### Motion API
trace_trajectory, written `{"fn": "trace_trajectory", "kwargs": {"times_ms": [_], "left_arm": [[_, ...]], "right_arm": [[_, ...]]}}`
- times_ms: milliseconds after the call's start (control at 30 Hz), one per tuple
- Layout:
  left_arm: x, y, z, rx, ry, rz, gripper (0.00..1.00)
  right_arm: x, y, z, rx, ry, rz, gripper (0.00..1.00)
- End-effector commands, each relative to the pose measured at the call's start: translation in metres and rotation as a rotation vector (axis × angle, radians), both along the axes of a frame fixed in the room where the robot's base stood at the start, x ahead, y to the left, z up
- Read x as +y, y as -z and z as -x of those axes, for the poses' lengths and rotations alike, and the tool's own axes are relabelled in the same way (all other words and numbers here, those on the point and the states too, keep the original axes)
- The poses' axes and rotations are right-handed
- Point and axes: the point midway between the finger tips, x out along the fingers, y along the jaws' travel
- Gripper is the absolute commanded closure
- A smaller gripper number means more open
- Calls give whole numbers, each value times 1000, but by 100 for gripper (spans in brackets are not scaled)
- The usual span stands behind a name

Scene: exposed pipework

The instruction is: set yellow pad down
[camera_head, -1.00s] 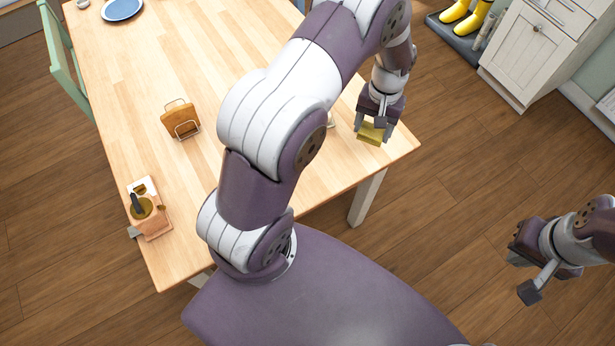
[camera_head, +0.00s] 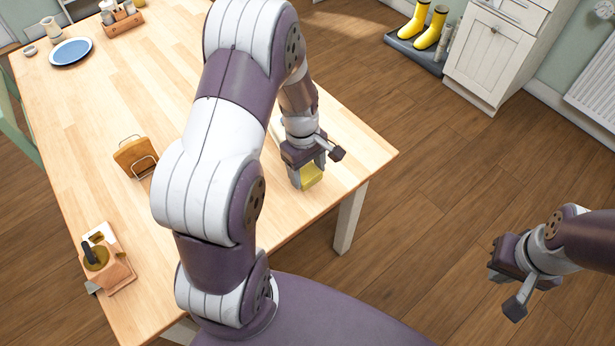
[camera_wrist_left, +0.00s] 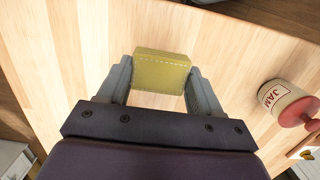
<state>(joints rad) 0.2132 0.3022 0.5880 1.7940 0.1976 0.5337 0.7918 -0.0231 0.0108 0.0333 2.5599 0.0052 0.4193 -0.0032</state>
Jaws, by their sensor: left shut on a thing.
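The yellow pad (camera_head: 312,176) is a small stitched square block, held between the fingers of my left gripper (camera_head: 306,176) over the near right corner of the wooden table (camera_head: 215,75). In the left wrist view the pad (camera_wrist_left: 162,72) sits between both fingers of my left gripper (camera_wrist_left: 163,85), with table wood behind it. I cannot tell whether the pad touches the tabletop. My right gripper (camera_head: 502,283) hangs at the lower right over the floor, away from the table; its finger opening does not show clearly.
A jam jar (camera_wrist_left: 285,103) with a red lid is on the table near the left gripper. A toast rack (camera_head: 136,157) and a wooden caddy (camera_head: 107,258) are on the table's left part. A blue plate (camera_head: 71,52) lies farther back. Yellow boots (camera_head: 430,27) stand by a white cabinet.

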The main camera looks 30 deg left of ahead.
Motion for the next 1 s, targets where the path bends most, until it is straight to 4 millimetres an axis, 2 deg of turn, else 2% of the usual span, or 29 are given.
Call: {"fn": "trace_trajectory", "kwargs": {"times_ms": [100, 167, 500, 533, 600, 867, 1000], "left_arm": [[-1, 24, 1, 5, 0, 1, 60], [0, 32, 1, 4, 0, 1, 60], [-1, 36, 0, 2, 0, 0, 60], [-1, 36, 0, 2, 1, 0, 29], [-1, 36, 0, 2, 1, 0, 10], [-1, 35, 0, 1, 1, 1, 10], [1, 19, -2, -2, 1, 0, 10]], "right_arm": [[0, 4, 0, 0, 0, 0, 100], [0, 4, 0, 0, 0, 0, 100], [0, 5, 0, 0, 0, 0, 100], [0, 5, 0, 0, 0, 0, 100], [0, 5, 0, 0, 0, 0, 100], [0, 4, 0, 0, 0, 0, 100], [0, 1, 0, 0, 0, 0, 100]]}}
